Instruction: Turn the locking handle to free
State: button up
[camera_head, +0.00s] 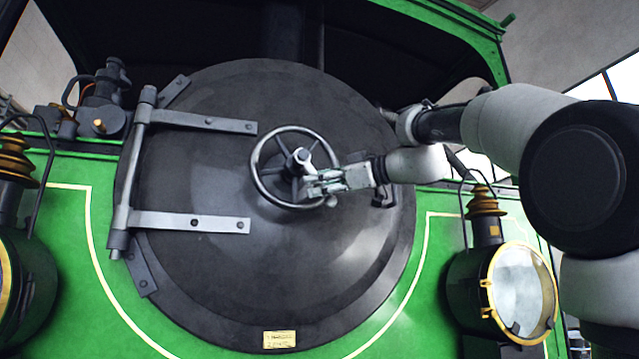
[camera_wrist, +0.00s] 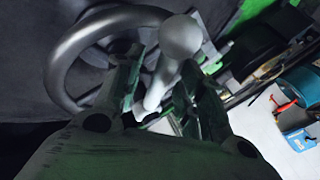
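The locking handle is a pale metal lever with a round knob (camera_wrist: 181,38), large in the wrist view. In the head view a light hub piece (camera_head: 302,156) sits at the middle of a grey handwheel (camera_head: 257,180) on the round dark door (camera_head: 215,270). My gripper (camera_head: 318,186) reaches in from the right, in front of the wheel's right side, and hides part of it. In the wrist view its two fingers (camera_wrist: 160,75) stand apart, one on each side of the lever. Whether either finger touches it is unclear. The handwheel rim curves behind the left finger.
Two hinge straps (camera_head: 205,122) (camera_head: 195,223) cross the door's left side. A brass-rimmed lamp (camera_head: 519,290) stands low on the right, below my arm. A small latch (camera_head: 383,195) sits at the door's right edge.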

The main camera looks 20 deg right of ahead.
jog(key=shift+w+a, duration=0.3)
grip_shut()
